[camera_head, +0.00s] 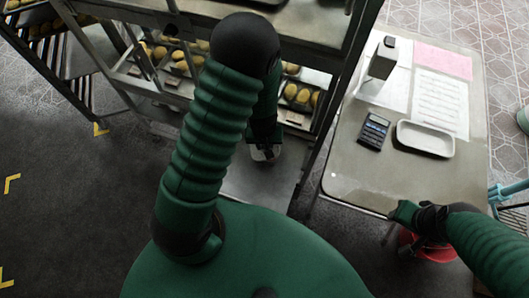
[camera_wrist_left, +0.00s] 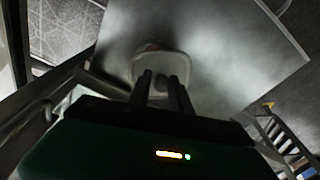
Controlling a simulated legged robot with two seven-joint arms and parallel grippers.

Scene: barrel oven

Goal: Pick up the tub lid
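A pale, rounded-square piece that looks like the tub lid (camera_wrist_left: 160,66) is at my left gripper's fingertips in the left wrist view, over a grey steel surface. In the head view a small whitish part of it (camera_head: 265,154) shows just below my left gripper (camera_head: 264,146). The two dark fingers of my left gripper (camera_wrist_left: 160,78) stand apart, with the pale piece showing between and beyond them. I cannot tell whether they touch it. My right gripper (camera_head: 405,214) is at the table's front edge; its fingers are too small to read.
A steel rack (camera_head: 130,72) with trays of bread rolls stands behind my left arm. The table (camera_head: 350,165) at right holds a white tray (camera_head: 425,138), a calculator (camera_head: 373,131), papers (camera_head: 441,103) and a grey box (camera_head: 383,58). A red object (camera_head: 437,252) is below my right gripper.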

